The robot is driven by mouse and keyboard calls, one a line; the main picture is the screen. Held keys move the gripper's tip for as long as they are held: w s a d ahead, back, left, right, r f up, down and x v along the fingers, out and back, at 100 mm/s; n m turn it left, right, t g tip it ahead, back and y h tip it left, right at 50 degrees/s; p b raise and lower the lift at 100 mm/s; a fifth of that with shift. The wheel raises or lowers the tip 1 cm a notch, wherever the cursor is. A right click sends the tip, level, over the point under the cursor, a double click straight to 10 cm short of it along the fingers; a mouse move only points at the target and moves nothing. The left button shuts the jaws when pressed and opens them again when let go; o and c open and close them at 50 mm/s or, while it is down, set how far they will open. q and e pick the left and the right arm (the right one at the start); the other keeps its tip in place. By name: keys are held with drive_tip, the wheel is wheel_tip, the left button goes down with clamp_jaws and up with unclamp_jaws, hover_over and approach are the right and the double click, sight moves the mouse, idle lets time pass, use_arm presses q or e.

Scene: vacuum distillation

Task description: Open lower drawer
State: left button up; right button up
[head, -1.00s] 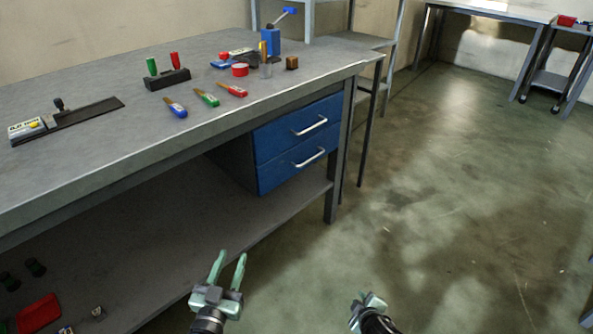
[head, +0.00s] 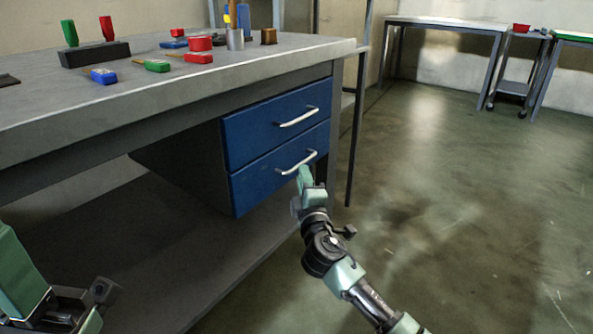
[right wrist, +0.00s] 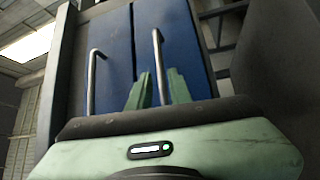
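The blue lower drawer (head: 275,172) is shut under the bench, and its silver handle (head: 297,163) faces me. The blue upper drawer (head: 270,122) above it is also shut. My right gripper (head: 304,176) is just below and in front of the lower handle. In the right wrist view the drawers appear turned on their side, and the open fingers (right wrist: 160,90) point at the lower drawer with its handle (right wrist: 158,65) lined up between them. I cannot tell whether they touch it. My left gripper (head: 50,290) is partly cut off at the lower left; its opening is unclear.
A bench leg (head: 341,130) stands right of the drawers. The floor to the right is clear.

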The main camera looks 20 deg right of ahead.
drive_tip(key=w, duration=0.2)
drive_tip(key=w+b, duration=0.1)
drive_tip(key=w, duration=0.1)
drive_tip(key=w+b, duration=0.1)
drive_tip(key=shift+w+d+r, duration=0.3)
drive_tip(key=shift+w+d, duration=0.1)
clamp_jaws()
idle(1.0)
